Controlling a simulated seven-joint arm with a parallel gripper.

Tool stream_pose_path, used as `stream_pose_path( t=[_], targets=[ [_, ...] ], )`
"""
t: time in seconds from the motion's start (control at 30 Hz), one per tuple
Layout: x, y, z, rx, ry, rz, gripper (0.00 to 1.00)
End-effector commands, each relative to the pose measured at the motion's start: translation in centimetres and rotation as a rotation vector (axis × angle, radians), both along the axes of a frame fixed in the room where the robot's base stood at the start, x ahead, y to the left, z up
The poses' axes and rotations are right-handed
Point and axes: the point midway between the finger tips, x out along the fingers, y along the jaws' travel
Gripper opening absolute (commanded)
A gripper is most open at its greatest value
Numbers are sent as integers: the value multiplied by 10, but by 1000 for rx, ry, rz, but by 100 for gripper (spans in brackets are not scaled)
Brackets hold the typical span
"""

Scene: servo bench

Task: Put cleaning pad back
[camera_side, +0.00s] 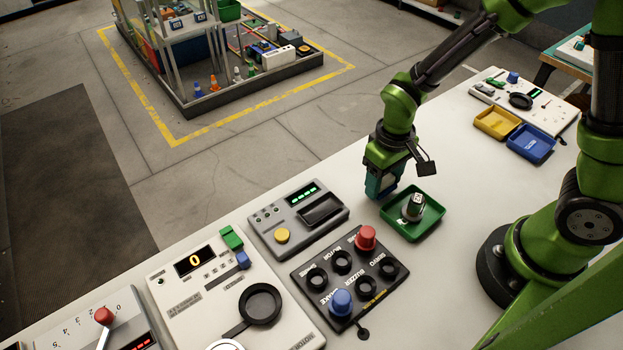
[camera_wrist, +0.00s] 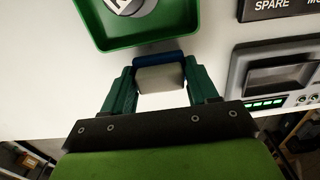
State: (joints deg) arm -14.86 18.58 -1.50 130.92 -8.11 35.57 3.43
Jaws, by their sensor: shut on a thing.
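My gripper (camera_side: 380,190) is at the bench's far edge, just left of a green tray. In the wrist view its teal fingers (camera_wrist: 158,80) are closed on the cleaning pad (camera_wrist: 160,78), a pale block with a blue strip along one side. The pad is hidden behind the fingers in the side view. I cannot tell if it touches the bench. The green tray (camera_side: 429,226) holds a grey round piece with a light top (camera_side: 414,207). The tray also shows in the wrist view (camera_wrist: 98,32), above the pad.
A grey unit (camera_side: 275,215) with a black recess and yellow button stands left of the gripper. A black panel (camera_side: 322,262) with red and blue plugs is in front. Yellow (camera_side: 497,123) and blue (camera_side: 531,143) trays lie at right. White bench is bare between them.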

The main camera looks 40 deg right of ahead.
Motion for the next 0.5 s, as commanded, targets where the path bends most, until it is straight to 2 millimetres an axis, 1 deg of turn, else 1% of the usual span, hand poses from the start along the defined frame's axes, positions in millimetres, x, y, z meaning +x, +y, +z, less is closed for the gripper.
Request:
stream_pose_path(
  t=[0.03,0.1,0.5],
  targets=[
    [-1,0,-7,-1,4,-1,30],
    [0,0,-13,-1,2,-1,30],
    [0,0,-17,0,0,-1,30]
  ],
)
